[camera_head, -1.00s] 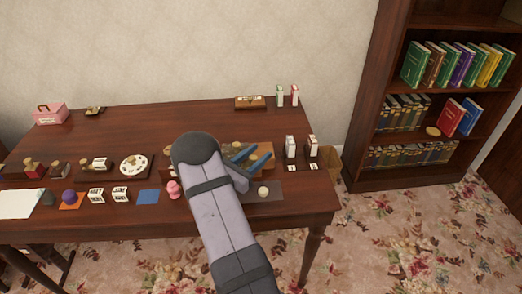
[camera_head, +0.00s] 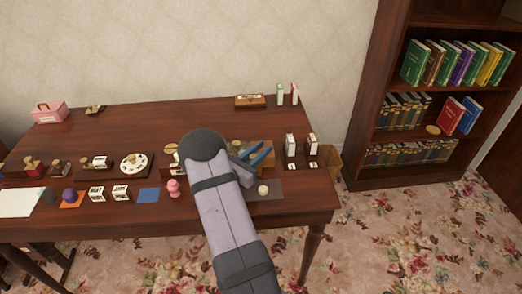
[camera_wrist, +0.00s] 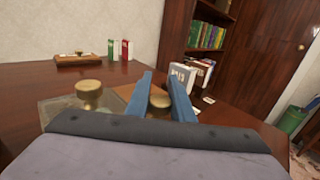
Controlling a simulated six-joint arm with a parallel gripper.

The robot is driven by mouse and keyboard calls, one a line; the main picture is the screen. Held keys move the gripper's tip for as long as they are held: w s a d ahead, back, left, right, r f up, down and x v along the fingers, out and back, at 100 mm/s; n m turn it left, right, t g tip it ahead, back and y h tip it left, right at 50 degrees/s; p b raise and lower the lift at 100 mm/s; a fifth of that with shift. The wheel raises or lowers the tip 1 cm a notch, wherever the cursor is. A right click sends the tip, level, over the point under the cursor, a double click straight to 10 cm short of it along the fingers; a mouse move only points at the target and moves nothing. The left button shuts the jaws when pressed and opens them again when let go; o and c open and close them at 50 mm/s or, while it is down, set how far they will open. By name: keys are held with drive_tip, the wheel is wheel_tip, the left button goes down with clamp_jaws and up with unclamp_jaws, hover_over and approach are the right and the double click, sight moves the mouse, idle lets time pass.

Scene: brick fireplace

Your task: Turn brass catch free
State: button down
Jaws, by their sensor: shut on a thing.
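The brass catch (camera_wrist: 159,101) shows in the wrist view as a rounded brass piece between the two blue fingers of my gripper (camera_wrist: 161,88). My gripper is shut on it. The catch sits at a wooden block (camera_head: 262,148), seen in the head view behind my blue fingers (camera_head: 257,153). My arm and fingers hide most of the block and the catch in the head view. A second brass knob (camera_wrist: 90,94) stands apart, left of the fingers in the wrist view.
White upright blocks (camera_head: 290,145) stand right of my gripper. A pink figure (camera_head: 174,187) and a white ball (camera_head: 263,190) are near the front. A wooden box (camera_head: 249,101) lies at the back. The table's back middle is clear.

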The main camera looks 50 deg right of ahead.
drive_tip(key=shift+w+n+t+y+b, duration=0.15)
drive_tip(key=shift+w+n+t+b, duration=0.1)
drive_tip(key=shift+n+t, duration=0.7)
drive_tip(key=shift+w+n+t+y+b, duration=0.2)
drive_tip(key=shift+n+t, duration=0.35)
drive_tip(key=shift+t, duration=0.8)
drive_tip(key=shift+w+a+n+t+y+b, duration=0.1)
drive_tip(key=shift+w+n+t+y+b, duration=0.15)
drive_tip(key=shift+n+t, duration=0.3)
drive_tip(key=shift+w+a+n+t+y+b, duration=0.1)
drive_tip(key=shift+n+t+y+b, duration=0.2)
drive_tip(key=shift+t, duration=0.5)
drive_tip(key=shift+w+a+n+t+y+b, duration=0.1)
drive_tip(key=shift+n+t+y, duration=0.2)
drive_tip(key=shift+n+t, duration=0.3)
drive_tip(key=shift+w, duration=0.1)
drive_tip(key=c, duration=1.5)
unclamp_jaws()
drive_tip(key=shift+c, duration=0.2)
drive_tip(key=shift+a, duration=0.1)
drive_tip(key=shift+b+v, duration=0.65)
drive_tip(key=shift+v, duration=2.95)
